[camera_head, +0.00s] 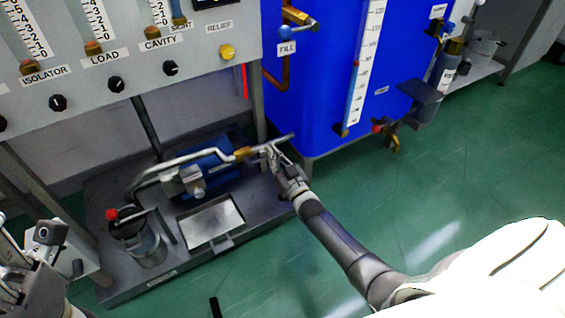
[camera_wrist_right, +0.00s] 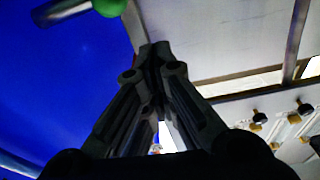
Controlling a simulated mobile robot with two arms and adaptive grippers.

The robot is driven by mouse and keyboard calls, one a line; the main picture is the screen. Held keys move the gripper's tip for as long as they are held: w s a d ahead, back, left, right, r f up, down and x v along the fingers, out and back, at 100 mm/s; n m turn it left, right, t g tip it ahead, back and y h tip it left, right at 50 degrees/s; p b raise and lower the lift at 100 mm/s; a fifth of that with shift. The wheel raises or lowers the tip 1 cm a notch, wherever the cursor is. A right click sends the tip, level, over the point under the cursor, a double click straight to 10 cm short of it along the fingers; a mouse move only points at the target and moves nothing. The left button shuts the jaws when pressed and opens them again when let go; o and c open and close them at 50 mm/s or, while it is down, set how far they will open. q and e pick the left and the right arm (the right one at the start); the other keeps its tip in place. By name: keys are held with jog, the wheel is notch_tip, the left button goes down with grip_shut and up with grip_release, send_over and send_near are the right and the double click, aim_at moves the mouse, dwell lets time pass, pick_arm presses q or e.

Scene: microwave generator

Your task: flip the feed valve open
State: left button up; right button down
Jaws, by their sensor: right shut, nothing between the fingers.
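No label reading "feed" is legible, so I cannot be sure which valve it is. A brass valve (camera_head: 243,153) sits on the bent pipe over the pump, with a thin grey lever (camera_head: 281,138) reaching right from it. My right gripper (camera_head: 268,151) is at this lever, just right of the brass valve; I cannot tell whether it touches. In the wrist view its fingertips (camera_wrist_right: 155,50) are together and empty. A green knob (camera_wrist_right: 110,5) shows ahead of them at the top edge. My left gripper (camera_head: 48,235) is partly in view at lower left; its fingers are unclear.
A blue tank (camera_head: 325,80) stands behind my right gripper. The blue pump (camera_head: 212,172) and a metal tray (camera_head: 210,222) sit on a dark base (camera_head: 110,185). A panel with dials (camera_head: 115,85) rises at upper left. Green floor (camera_head: 460,170) is clear at right.

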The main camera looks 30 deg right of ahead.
jog(key=s+p, duration=0.1)
jog(key=s, duration=0.5)
jog(key=shift+d+f+p, duration=0.15)
jog(key=shift+f+p, duration=0.25)
